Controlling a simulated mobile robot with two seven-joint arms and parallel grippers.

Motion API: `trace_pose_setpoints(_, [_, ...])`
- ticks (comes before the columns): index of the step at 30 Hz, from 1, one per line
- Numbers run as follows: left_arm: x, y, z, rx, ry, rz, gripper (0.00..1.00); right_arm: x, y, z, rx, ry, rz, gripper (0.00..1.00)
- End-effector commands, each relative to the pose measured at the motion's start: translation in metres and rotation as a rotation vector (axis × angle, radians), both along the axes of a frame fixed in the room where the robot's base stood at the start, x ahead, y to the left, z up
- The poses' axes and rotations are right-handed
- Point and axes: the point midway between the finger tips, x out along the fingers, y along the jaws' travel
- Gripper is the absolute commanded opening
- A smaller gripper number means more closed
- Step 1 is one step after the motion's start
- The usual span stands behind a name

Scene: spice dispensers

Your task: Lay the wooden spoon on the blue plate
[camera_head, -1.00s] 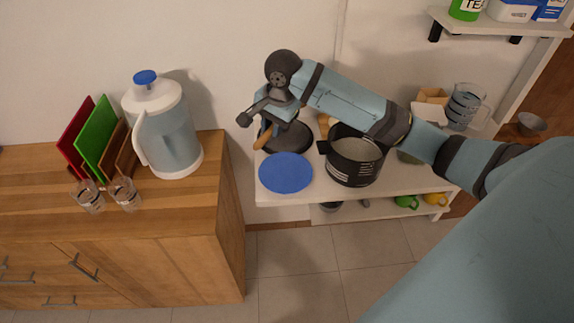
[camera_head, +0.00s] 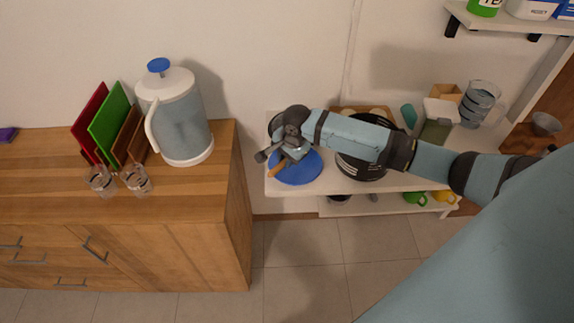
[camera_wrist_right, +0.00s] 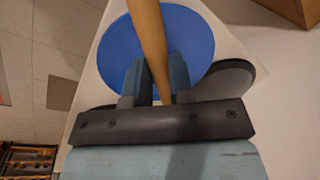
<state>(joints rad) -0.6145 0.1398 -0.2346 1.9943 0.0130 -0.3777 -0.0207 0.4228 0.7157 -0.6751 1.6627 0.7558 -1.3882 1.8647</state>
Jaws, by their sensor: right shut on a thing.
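The blue plate (camera_head: 304,173) lies on the white shelf table, near its left end. It also shows in the right wrist view (camera_wrist_right: 190,38), below the gripper. The wooden spoon (camera_head: 276,172) is held over the plate; its handle (camera_wrist_right: 149,38) runs between the fingers in the wrist view. My right gripper (camera_head: 282,160) is shut on it, and the same gripper (camera_wrist_right: 157,82) shows close up in the wrist view. I cannot tell whether the spoon touches the plate. My left gripper is not in view.
A black pot (camera_head: 358,168) stands right of the plate, partly under my arm. A dark round thing (camera_wrist_right: 232,80) lies beside the plate. A wooden cabinet (camera_head: 200,235) with a jug (camera_head: 180,125) and glasses (camera_head: 136,180) stands left, across a narrow gap.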

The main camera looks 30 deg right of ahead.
Motion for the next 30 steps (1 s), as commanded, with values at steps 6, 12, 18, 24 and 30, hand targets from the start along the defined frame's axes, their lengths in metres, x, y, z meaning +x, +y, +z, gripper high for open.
trace_pose_setpoints(6, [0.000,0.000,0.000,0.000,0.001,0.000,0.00,-0.001,0.000,-0.032,0.000,0.003,0.000,0.00])
trace_pose_setpoints(12, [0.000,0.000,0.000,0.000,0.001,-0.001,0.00,0.000,0.000,-0.035,0.001,-0.001,0.001,0.00])
trace_pose_setpoints(18, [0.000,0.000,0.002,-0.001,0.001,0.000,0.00,0.000,0.000,-0.038,0.000,0.001,0.001,0.00])
trace_pose_setpoints(24, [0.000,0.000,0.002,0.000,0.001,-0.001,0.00,-0.001,0.000,-0.039,0.000,0.001,0.001,0.32])
trace_pose_setpoints(30, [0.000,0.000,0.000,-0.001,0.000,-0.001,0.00,-0.001,0.000,-0.033,0.000,0.000,0.001,0.32])
